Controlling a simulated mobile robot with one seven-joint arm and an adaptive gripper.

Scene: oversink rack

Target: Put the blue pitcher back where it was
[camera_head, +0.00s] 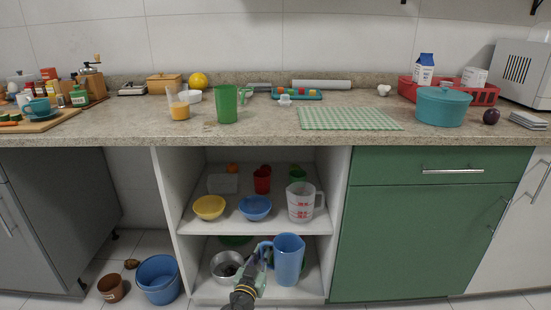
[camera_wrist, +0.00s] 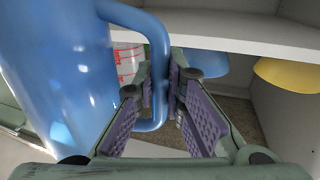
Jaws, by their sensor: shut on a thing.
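The blue pitcher (camera_head: 289,260) stands upright at the lower shelf of the open cabinet, right of my gripper (camera_head: 250,272). Its handle points left toward my gripper. In the wrist view the pitcher (camera_wrist: 62,75) fills the left side. My gripper (camera_wrist: 170,100) is shut on the pitcher's handle, with the purple finger pads on both sides of it. I cannot tell whether the pitcher's base touches the lower shelf (camera_head: 312,290).
The upper shelf (camera_head: 230,222) holds a yellow bowl (camera_head: 209,207), a blue bowl (camera_head: 255,208) and a measuring jug (camera_head: 301,202). A metal bowl (camera_head: 227,266) stands left of my gripper. A blue bucket (camera_head: 158,280) is on the floor. The cabinet's side walls are close by.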

